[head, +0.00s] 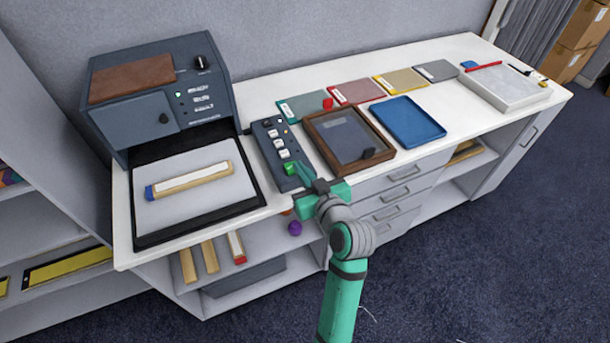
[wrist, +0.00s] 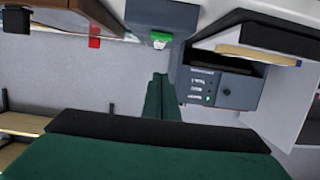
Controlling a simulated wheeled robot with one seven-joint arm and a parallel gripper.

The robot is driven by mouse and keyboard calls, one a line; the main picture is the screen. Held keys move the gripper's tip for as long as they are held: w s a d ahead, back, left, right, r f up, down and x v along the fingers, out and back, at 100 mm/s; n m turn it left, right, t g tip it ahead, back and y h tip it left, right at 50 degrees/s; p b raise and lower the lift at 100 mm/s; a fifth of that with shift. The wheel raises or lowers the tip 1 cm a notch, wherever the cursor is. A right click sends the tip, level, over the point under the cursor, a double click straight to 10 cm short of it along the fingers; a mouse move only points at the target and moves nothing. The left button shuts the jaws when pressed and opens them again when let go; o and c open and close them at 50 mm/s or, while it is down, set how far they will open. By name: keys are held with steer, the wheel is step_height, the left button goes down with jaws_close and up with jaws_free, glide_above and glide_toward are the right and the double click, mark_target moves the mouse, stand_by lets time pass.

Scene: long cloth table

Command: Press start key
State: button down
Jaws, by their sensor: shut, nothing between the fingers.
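A dark grey key panel (head: 267,139) lies on the white table, right of the machine. It has a dial at its far end, several white keys and a green key (head: 290,168) at its near end. The green key also shows at the top of the wrist view (wrist: 161,38). My gripper (head: 304,172) is shut and empty, with its fingertips close to the green key in the head view. In the wrist view the closed green fingers (wrist: 159,85) point toward the panel, below the key. I cannot tell whether they touch it.
A dark machine (head: 160,90) stands at the left, with a black tray (head: 150,236) holding a grey board and a wooden bar. A brown wooden tray (head: 312,134) stands close right of the panel, and a blue tray (head: 408,122) is farther right.

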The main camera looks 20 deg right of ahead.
glide_above(295, 177)
steer(key=shift+s+f, duration=0.15)
steer(key=shift+f, duration=0.45)
step_height(295, 177, down, 3)
steer(key=shift+d+f, duration=0.1)
steer(key=shift+f, duration=0.5)
